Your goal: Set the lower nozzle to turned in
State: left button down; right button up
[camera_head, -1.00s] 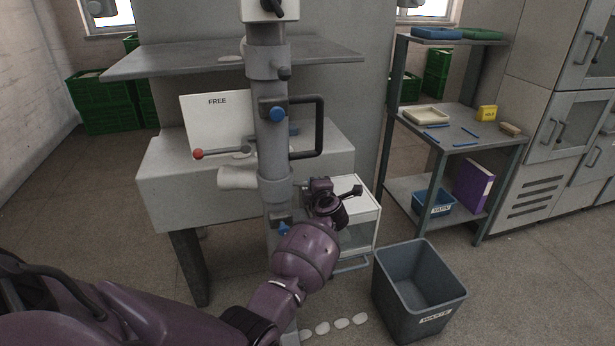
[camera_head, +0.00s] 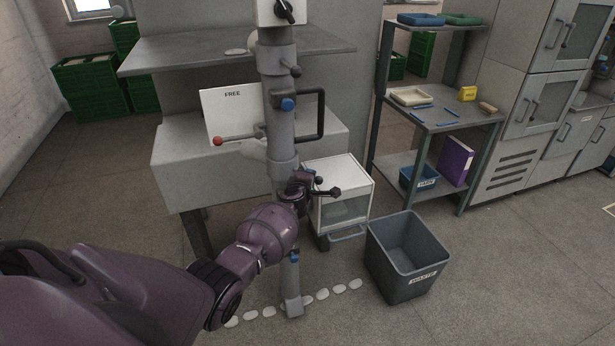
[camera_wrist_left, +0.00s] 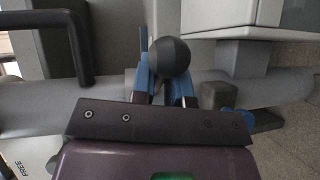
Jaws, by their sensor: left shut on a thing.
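A grey upright column (camera_head: 280,110) stands in front of the machine, with a blue knob (camera_head: 288,104) and a black bar handle (camera_head: 321,115) on its upper part. My left gripper (camera_head: 305,183) is at the column's lower part, below the handle. In the left wrist view its blue fingers (camera_wrist_left: 168,85) are shut on a black ball knob (camera_wrist_left: 170,57) in front of the column (camera_wrist_left: 50,108), which runs sideways there. The lower nozzle is mostly hidden by my gripper, so its angle cannot be told. My right gripper is not in view.
A white cabinet (camera_head: 340,180) stands just right of the column. A grey waste bin (camera_head: 405,268) and a shelf rack (camera_head: 455,128) are further right. A lever with a red ball (camera_head: 218,141) sits left of the column. White pieces (camera_head: 338,289) lie on the floor.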

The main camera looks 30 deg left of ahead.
pick_arm(q)
jog(key=s+m+h+b, duration=0.1)
jog(key=s+m+h, duration=0.1)
jog(key=s+a+m+h+b, duration=0.1)
jog(key=m+h, duration=0.1)
jog(key=h, duration=0.1)
jog(key=s+f+m+h, duration=0.1)
jog(key=s+h, duration=0.1)
jog(key=h, duration=0.1)
jog(key=shift+s+a+f+m+b, duration=0.1)
jog(key=shift+s+a+m+b, duration=0.1)
jog(key=shift+s+m+b, duration=0.2)
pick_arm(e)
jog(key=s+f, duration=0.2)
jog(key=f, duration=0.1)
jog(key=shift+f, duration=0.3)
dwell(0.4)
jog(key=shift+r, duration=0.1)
pick_arm(q)
jog(key=c, duration=1.2)
grip_release()
jog(key=shift+c, duration=0.2)
jog(key=shift+o, duration=0.5)
jog(key=shift+d+r, duration=0.1)
jog(key=shift+r, duration=0.25)
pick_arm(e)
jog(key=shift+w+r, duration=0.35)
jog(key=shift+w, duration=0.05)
